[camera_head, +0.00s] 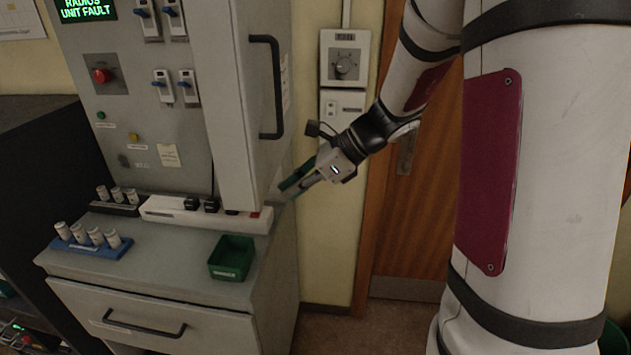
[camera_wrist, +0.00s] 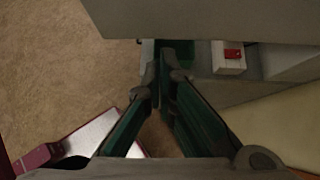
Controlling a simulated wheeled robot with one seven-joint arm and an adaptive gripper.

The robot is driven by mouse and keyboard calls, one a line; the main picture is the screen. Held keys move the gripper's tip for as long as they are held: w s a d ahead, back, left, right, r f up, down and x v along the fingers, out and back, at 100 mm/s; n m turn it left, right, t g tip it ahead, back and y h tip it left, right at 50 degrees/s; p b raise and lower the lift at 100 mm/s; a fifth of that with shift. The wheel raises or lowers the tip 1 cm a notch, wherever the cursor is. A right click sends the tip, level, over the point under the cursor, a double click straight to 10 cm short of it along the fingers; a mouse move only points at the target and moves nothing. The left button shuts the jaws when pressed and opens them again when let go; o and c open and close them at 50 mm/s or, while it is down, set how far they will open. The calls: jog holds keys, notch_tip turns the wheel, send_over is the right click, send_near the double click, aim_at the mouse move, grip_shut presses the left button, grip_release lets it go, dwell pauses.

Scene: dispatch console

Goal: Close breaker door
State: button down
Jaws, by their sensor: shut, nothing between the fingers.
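The breaker door (camera_head: 232,110) is a thick grey door on the cabinet (camera_head: 130,90), standing out from its front toward me, with a black bar handle (camera_head: 270,85) on its right-hand face. The switch panel shows uncovered to its left. My gripper (camera_head: 285,190) is shut and empty, low beside the door's lower right side; I cannot tell whether it touches the door. In the wrist view, my gripper's fingertips (camera_wrist: 168,62) meet just below a broad grey surface (camera_wrist: 210,18) that appears to be the door. The handle is not in the wrist view.
A white power strip (camera_head: 165,210) lies on the counter under the door. A green bin (camera_head: 231,258), a blue rack (camera_head: 90,246) of small cylinders and a drawer handle (camera_head: 140,326) are near. A wall switch box (camera_head: 344,60) and wooden door (camera_head: 430,220) stand to the right.

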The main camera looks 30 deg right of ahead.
jog(key=shift+w+a, duration=0.45)
jog(key=shift+a, duration=0.15)
